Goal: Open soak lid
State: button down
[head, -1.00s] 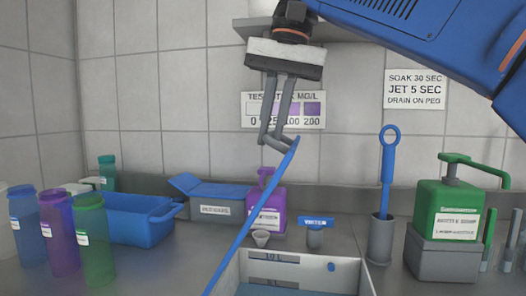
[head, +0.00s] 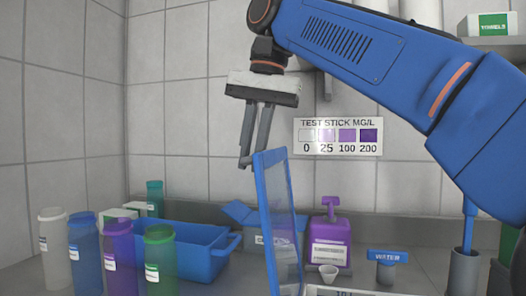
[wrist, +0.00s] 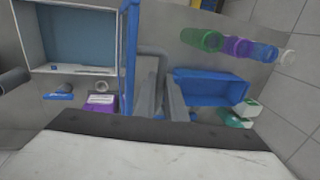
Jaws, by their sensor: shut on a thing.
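The soak lid (head: 279,220), a panel with a blue frame, stands steeply raised, nearly upright, in the head view. In the wrist view it shows nearly edge-on as a blue strip (wrist: 129,55). My gripper (head: 246,161) is at the lid's upper left edge, its fingers pointing down and shut on the lid. The exact grip is hard to make out. The soak tub, a white-rimmed box with a blue inside, lies open beside the lid in the wrist view (wrist: 75,69). In the head view only a bit of its rim (head: 345,292) shows at the bottom.
A blue bin (head: 196,250) and several bottles (head: 119,255) stand left of the lid. A purple pump bottle (head: 330,240), a small cup (head: 328,274) and a blue-topped WATER item (head: 387,268) stand right of it. A grey holder (head: 463,272) is further right.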

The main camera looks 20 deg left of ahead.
jog(key=shift+w+a+r, duration=0.1)
dwell(0.3)
jog(key=c, duration=1.8)
grip_release()
